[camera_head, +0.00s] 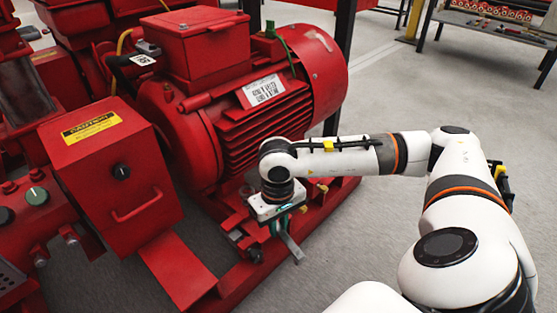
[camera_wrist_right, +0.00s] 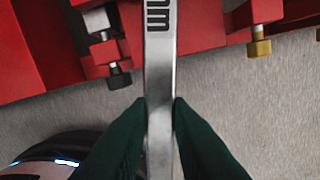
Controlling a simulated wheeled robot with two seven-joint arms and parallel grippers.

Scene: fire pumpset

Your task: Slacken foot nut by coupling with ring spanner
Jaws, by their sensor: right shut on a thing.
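My right gripper (camera_head: 283,218) points down beside the foot of the red motor (camera_head: 255,125), over the red base rail. It is shut on the ring spanner (camera_head: 292,248), a steel bar that slants down to the right in the head view. In the right wrist view the dark green fingers (camera_wrist_right: 160,115) clamp the spanner's shaft (camera_wrist_right: 160,60) from both sides. The shaft runs up out of the top edge, so its far end is hidden. I cannot tell whether the spanner sits on a nut, or which fastener is the foot nut by the coupling. My left gripper is out of view.
A dark bolt (camera_wrist_right: 117,76) and a brass-coloured bolt (camera_wrist_right: 259,46) flank the spanner on red brackets. A red guard box (camera_head: 110,165) with a yellow caution label stands left of the motor. Grey floor (camera_head: 420,90) is open to the right, with a workbench (camera_head: 500,25) behind.

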